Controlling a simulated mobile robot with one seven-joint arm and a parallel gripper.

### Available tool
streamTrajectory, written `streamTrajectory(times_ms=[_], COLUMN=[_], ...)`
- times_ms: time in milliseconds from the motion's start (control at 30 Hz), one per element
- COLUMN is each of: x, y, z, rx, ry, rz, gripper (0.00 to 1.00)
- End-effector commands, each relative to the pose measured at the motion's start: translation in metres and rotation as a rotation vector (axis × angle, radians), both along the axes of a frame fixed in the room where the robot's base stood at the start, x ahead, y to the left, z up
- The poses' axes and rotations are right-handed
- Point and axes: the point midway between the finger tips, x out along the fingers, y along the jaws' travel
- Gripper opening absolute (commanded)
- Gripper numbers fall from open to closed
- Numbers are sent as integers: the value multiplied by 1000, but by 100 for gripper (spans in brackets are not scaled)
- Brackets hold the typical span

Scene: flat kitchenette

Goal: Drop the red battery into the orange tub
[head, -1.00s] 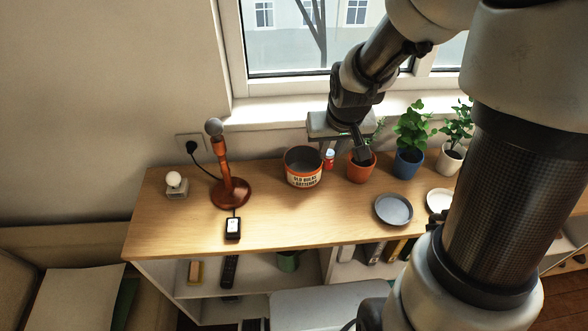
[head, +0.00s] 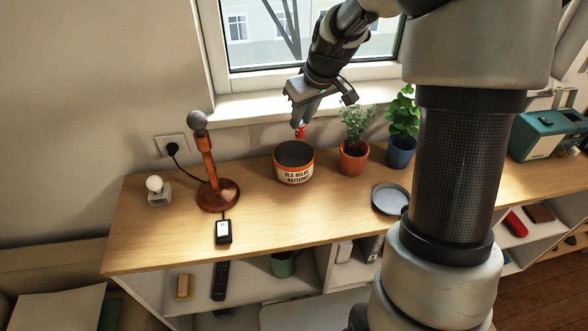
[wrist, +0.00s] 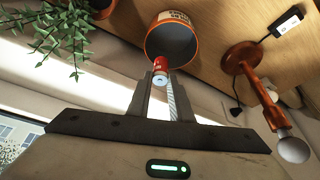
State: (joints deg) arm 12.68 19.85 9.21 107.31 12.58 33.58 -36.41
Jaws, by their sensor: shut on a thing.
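My gripper (head: 299,122) is shut on the red battery (head: 300,132), with its fingers pointing down. The battery hangs above the back part of the orange tub (head: 294,174), a round open container with a pale label about old bulbs and batteries. In the wrist view the battery (wrist: 161,72) sits between the fingertips, its pale end facing the camera. The tub's open mouth (wrist: 173,38) shows just beyond it. The tub's dark inside shows no contents that I can make out.
A copper lamp (head: 208,170) with a round bulb stands left of the tub, with a black adapter (head: 223,231) in front. Potted plants (head: 354,157) and a grey plate (head: 390,199) are to the right. The window wall is close behind. The front counter is mostly clear.

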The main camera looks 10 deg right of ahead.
Motion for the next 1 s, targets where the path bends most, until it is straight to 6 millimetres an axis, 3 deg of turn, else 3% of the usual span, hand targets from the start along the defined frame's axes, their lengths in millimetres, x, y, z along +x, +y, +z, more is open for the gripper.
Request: streamTrajectory(times_ms=[133, 467, 500, 600, 1000], x=[0, 0, 0, 0, -2], y=[0, 0, 0, 0, -1], z=[-18, -21, -21, -21, -13], rx=[0, 0, 0, 0, 0], ry=[0, -1, -1, -1, -1], rz=[0, -1, -1, -1, -1], gripper=[0, 0, 24, 41, 41])
